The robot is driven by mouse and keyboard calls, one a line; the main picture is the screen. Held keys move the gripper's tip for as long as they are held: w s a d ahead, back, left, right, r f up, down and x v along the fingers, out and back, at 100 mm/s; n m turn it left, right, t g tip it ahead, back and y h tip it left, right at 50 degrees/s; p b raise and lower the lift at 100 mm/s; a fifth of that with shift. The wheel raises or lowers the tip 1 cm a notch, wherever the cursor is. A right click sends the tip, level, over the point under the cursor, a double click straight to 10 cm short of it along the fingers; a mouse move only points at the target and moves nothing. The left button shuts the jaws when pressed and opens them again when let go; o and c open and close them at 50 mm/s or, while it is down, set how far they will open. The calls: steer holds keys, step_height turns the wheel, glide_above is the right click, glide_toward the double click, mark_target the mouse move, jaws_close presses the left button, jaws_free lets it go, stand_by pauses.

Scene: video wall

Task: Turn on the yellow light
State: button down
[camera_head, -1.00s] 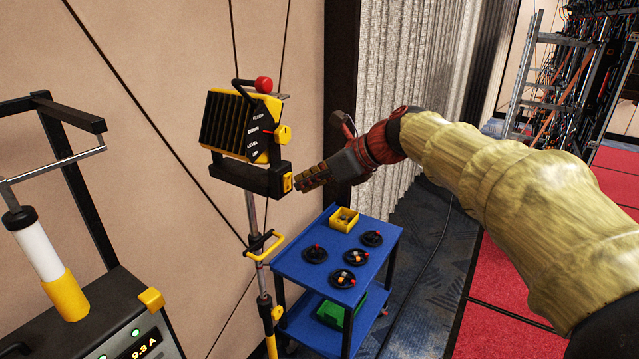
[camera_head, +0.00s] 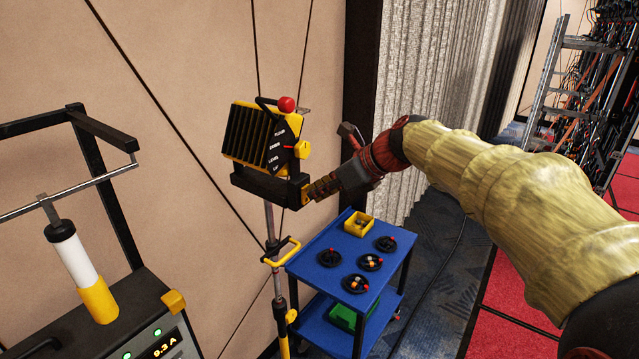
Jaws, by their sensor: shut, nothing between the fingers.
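The yellow light (camera_head: 249,135) is a yellow and black ribbed box on a thin stand. Its side panel has several words, a red pointer and a yellow knob (camera_head: 303,149). A red knob (camera_head: 286,104) sits on top. A black bracket (camera_head: 262,184) holds it from below, with a yellow plate at its right end. My gripper (camera_head: 314,190) comes from the right, its fingers shut. Its tips are at the bracket's right end, below the yellow knob, and partly hide the yellow plate. Whether they touch it I cannot tell. No glow shows from the light.
A blue cart (camera_head: 325,279) with several black discs and a yellow bin (camera_head: 358,223) stands below my gripper. A machine with a display (camera_head: 165,345) and a black frame is at the left. A ladder (camera_head: 580,110) and red floor panels are at the right.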

stand_by(0.3)
steer(key=shift+r, duration=0.15)
steer(key=shift+r+p, duration=0.7)
steer(key=shift+p, duration=0.2)
